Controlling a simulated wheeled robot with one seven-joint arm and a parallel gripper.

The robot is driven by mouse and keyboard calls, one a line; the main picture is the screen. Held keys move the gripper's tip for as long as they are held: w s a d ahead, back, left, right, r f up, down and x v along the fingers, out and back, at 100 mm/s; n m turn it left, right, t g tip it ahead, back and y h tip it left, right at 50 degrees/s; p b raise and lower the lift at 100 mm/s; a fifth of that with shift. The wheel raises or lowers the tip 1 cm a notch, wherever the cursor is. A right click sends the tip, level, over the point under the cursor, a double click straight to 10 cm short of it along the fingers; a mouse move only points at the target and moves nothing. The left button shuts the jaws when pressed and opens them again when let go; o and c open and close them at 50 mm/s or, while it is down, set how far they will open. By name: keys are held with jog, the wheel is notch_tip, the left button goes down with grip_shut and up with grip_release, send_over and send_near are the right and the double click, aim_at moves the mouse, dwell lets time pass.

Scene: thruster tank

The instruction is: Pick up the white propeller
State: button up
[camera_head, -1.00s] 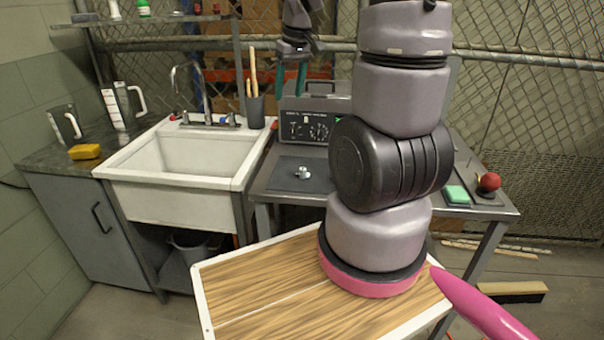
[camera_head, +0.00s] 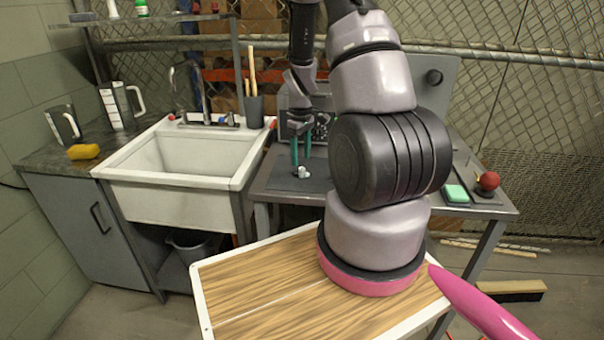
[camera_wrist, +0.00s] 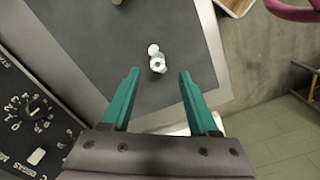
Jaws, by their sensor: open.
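The white propeller (camera_head: 303,172) is small and lies on a dark mat (camera_head: 283,178) on the metal bench. In the wrist view the propeller (camera_wrist: 157,59) lies on the dark mat (camera_wrist: 110,65), ahead of the fingertips and roughly centred between them. My gripper (camera_head: 301,160) has two green fingers pointing down over the mat, close to the propeller. Whether a finger touches the propeller cannot be told from the head view.
A control box (camera_wrist: 30,120) with a dial stands beside the mat, close to my gripper. A white sink (camera_head: 180,175) is to the left. A green sponge (camera_head: 457,194) and a red ball-topped thing (camera_head: 488,182) sit at the bench's right. The mat around the propeller is clear.

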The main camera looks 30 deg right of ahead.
aim_at(302, 176)
jog(key=f, duration=0.5)
jog(key=shift+d, duration=0.2)
grip_shut()
